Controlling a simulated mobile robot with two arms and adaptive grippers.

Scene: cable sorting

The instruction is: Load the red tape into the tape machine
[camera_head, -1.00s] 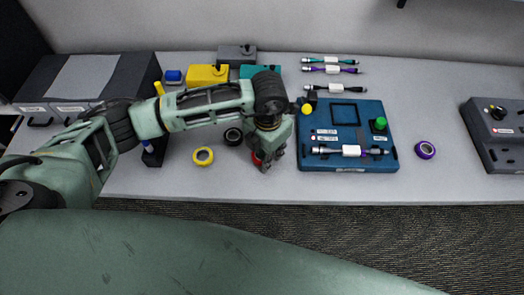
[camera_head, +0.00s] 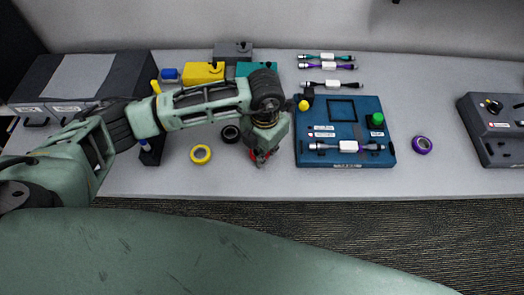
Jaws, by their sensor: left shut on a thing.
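The red tape (camera_head: 267,155) is a small ring on the grey table, left of the blue device, mostly hidden under my left gripper. My left gripper (camera_head: 261,157) points down from above and is shut on the red tape at the table top. Only bits of red show around its fingers. Which unit is the tape machine is not clear; a dark grey unit (camera_head: 492,140) with a yellow part on top stands at the right edge, partly cut off. My right gripper is not in view.
A yellow tape (camera_head: 201,154) and a black tape (camera_head: 231,134) lie left of my gripper, a purple tape (camera_head: 422,145) right of the blue device (camera_head: 345,106). Several cables (camera_head: 332,84) lie behind. The table between purple tape and grey unit is clear.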

